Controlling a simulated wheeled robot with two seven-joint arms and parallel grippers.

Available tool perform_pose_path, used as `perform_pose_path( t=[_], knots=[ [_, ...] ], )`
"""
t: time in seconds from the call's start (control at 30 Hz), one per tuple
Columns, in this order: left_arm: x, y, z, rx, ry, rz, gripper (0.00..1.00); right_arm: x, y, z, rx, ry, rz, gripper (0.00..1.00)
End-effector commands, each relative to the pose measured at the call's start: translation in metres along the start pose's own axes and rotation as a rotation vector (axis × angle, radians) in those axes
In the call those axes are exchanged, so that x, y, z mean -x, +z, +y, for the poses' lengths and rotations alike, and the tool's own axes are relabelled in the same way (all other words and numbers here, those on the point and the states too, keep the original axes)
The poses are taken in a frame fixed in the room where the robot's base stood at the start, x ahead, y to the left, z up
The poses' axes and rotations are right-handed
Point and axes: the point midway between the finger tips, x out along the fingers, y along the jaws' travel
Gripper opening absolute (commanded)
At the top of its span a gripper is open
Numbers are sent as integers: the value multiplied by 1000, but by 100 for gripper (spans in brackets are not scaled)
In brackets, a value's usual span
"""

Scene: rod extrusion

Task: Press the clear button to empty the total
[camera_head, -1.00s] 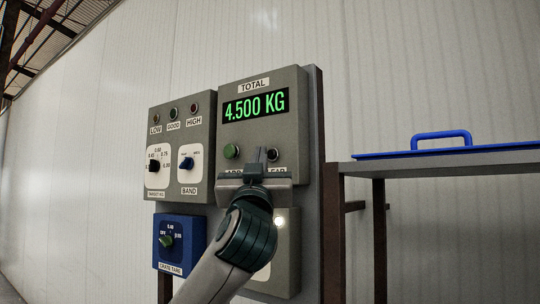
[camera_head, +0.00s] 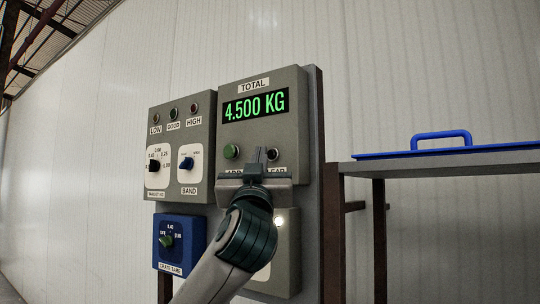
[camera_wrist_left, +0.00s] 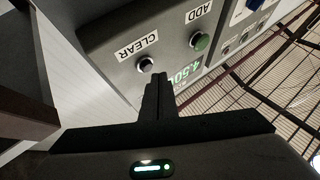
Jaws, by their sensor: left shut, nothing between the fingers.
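The TOTAL box (camera_head: 290,100) is grey and its display (camera_head: 256,105) reads 4.500 KG in green. The dark clear button (camera_head: 272,154) sits at the lower right of its face, and the green add button (camera_head: 231,152) at the lower left. Whether the fingertips touch the box is unclear. My right gripper is out of view.
A grey box (camera_head: 181,120) with LOW, GOOD and HIGH lamps and two knobs is at left. A blue crate tare box (camera_head: 179,244) hangs below it. A table (camera_head: 440,165) with a blue-handled lid (camera_head: 440,138) stands at right.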

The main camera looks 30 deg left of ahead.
Motion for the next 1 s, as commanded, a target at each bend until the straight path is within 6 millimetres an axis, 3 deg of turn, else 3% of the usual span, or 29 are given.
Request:
perform_pose_path(
  t=[1.0],
  knots=[
    [-6,4,4,0,0,-1,0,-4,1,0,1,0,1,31]
  ],
)
